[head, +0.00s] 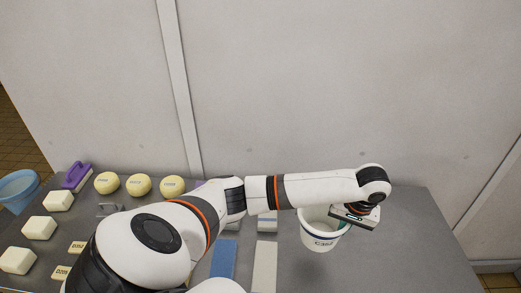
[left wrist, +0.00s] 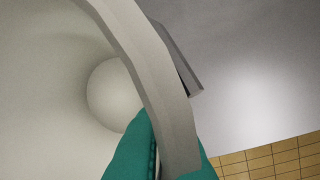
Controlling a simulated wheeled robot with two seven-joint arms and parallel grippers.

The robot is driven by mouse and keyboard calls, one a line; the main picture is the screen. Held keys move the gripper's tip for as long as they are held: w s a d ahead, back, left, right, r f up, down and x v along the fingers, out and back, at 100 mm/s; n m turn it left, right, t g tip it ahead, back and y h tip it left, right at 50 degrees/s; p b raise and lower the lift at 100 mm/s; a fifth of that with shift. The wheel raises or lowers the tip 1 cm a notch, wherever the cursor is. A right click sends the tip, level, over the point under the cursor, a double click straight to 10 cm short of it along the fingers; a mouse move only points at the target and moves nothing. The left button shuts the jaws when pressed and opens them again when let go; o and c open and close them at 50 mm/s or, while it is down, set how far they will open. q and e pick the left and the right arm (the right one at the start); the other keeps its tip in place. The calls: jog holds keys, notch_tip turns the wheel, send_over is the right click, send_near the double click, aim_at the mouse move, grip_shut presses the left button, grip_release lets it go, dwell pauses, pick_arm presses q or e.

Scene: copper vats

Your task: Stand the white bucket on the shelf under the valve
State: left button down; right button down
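The bucket's pale inside fills the left of that view. I cannot tell whether its base touches the table. The shelf, the valve and my right gripper are not in view.
The grey table (head: 420,240) is clear at the right. At the left are several white blocks (head: 38,228), yellow rounds (head: 139,185), small labelled pieces and a purple brush (head: 77,176). A blue tub (head: 18,190) stands beyond the left edge. A grey wall (head: 330,90) rises behind.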

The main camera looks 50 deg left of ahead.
pick_arm(q)
jog(key=p, duration=0.1)
send_over(331, 261)
jog(key=shift+d+f, duration=0.1)
jog(key=shift+f, duration=4.9)
jog(key=shift+f, duration=0.2)
jog(key=c, duration=1.6)
grip_release()
jog(key=shift+c, duration=0.2)
